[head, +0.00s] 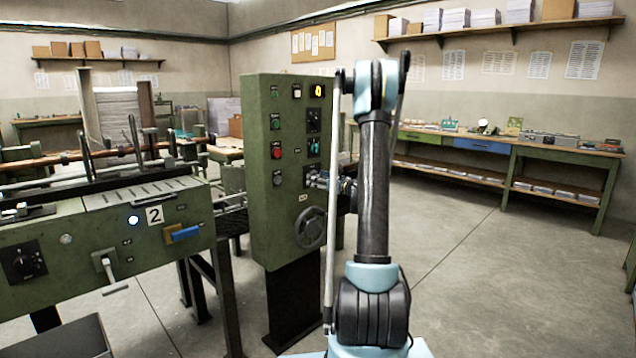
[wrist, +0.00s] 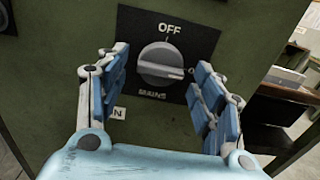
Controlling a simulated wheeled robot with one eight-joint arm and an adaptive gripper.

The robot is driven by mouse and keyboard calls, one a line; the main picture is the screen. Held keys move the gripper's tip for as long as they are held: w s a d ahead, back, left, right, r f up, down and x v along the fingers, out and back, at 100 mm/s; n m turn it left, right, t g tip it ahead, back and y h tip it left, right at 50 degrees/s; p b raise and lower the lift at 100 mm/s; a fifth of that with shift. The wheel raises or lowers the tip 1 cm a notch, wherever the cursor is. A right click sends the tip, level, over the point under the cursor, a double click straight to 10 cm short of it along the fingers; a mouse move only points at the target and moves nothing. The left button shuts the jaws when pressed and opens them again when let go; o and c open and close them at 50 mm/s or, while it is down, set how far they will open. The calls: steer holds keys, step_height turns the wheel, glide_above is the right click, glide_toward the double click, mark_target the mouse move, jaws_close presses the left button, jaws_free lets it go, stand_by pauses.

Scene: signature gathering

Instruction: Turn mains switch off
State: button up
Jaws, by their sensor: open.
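The mains switch (wrist: 160,62) is a grey rotary knob on a black plate marked OFF at the top and MAINS below. Its handle lies nearly level, with the pale mark toward the right, away from OFF; the label on that side is partly hidden by a finger. My gripper (wrist: 162,60) is open, with one blue-padded finger left of the knob and one right of it. Gaps show on both sides, so the fingers do not grip it. In the head view, my arm reaches to the green control cabinet (head: 262,225); I cannot clearly tell the switch there.
The cabinet face also bears push buttons (head: 276,154) and a handwheel (head: 310,227) below. A green machine (head: 100,225) with a "2" plate stands to the left. A workbench (head: 480,150) lines the right wall. The floor (head: 470,270) at right is clear.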

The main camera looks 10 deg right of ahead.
steer(key=shift+c, duration=0.5)
steer(key=c, duration=1)
steer(key=shift+o, duration=0.2)
steer(key=shift+r+n, duration=0.15)
steer(key=shift+n, duration=8.75)
steer(key=o, duration=1.1)
steer(key=shift+c, duration=0.2)
